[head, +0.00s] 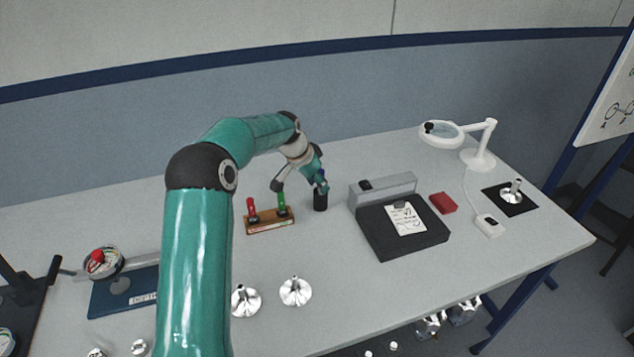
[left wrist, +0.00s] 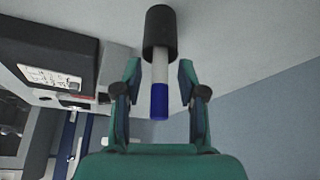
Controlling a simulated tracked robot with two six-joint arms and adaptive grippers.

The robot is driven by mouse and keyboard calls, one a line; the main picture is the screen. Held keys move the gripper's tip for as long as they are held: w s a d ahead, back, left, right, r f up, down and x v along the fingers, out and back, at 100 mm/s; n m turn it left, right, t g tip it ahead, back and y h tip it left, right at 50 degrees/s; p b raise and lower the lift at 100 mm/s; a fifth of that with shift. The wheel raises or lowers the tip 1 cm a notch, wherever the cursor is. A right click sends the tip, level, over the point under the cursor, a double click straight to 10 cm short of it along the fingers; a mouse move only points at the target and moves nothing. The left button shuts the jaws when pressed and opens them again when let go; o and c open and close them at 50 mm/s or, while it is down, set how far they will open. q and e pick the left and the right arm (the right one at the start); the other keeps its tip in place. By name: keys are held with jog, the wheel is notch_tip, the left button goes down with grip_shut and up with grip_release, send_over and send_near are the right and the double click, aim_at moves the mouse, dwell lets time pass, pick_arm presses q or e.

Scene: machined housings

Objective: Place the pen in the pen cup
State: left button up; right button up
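The pen (left wrist: 159,85) has a white barrel and a blue end. In the left wrist view it stands in the black pen cup (left wrist: 160,35), its blue end sticking out toward my wrist. The dark cup also shows in the head view (head: 320,201), upright on the table beyond my arm. My left gripper (left wrist: 159,68) is open, with one finger on each side of the pen and a visible gap to both. In the head view the left gripper (head: 321,184) is just above the cup and mostly hides the pen. My right gripper is in neither view.
A wooden rack (head: 270,226) with a red and a green item stands left of the cup. A black device (head: 402,240) with a paper stands to its right, near a red block (head: 443,203). A magnifier lamp (head: 480,158) is farther right. Shiny metal parts (head: 295,291) lie nearer.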

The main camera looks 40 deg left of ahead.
pick_arm(q)
jog(key=b+v, duration=0.1)
jog(key=v, duration=1.1)
jog(key=shift+r, duration=0.15)
dwell(0.3)
